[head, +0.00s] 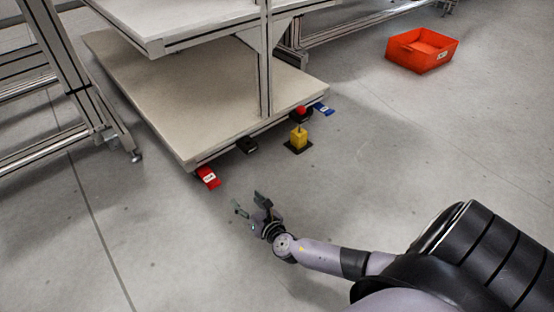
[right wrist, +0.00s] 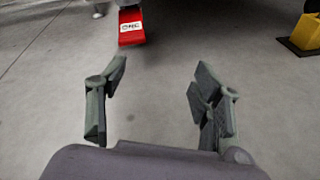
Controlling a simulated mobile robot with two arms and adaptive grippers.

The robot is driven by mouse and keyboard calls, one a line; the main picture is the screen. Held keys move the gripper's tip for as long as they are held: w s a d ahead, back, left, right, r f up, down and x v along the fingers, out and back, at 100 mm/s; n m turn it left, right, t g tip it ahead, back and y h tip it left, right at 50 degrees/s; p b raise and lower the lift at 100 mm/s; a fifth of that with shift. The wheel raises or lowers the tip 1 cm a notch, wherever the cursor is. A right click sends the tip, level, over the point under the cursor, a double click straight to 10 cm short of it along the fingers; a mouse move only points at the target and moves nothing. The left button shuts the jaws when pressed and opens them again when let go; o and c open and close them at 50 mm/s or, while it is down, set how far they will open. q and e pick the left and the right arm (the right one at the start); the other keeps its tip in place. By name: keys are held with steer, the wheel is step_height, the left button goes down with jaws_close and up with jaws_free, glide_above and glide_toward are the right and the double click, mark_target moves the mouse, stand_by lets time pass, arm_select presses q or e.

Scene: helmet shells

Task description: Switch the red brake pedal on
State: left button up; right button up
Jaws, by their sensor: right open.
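The red brake pedal (head: 208,178) sticks out from under the near left corner of the trolley's lower shelf, low over the floor. It has a white label. In the right wrist view the red pedal (right wrist: 131,28) is at the top, left of centre, and its label appears to read "ONE". My right gripper (head: 249,204) is open and empty, low in front of the trolley, to the right of and nearer than the pedal. In the right wrist view its two fingers (right wrist: 160,100) are wide apart, with bare floor between them. My left gripper is not in view.
The trolley's shelf (head: 190,90) overhangs the pedal. Right of the pedal are a black pedal (head: 246,145), a yellow block (head: 298,139) on a dark base, a red knob (head: 301,111) and a blue pedal (head: 322,108). An orange bin (head: 422,62) stands far right. The near floor is clear.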

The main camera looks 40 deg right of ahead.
steer(key=s+d+r+m+g+h+p, duration=0.1)
steer(key=s+m+g+p, duration=0.4)
steer(key=p, duration=1.2)
steer(key=s+d+r+m, duration=0.1)
steer(key=s+d+m, duration=0.1)
steer(key=s+m, duration=0.2)
steer(key=shift+s+r+g+h+p, duration=0.3)
steer(key=shift+s+p, duration=0.1)
steer(key=shift+s, duration=0.4)
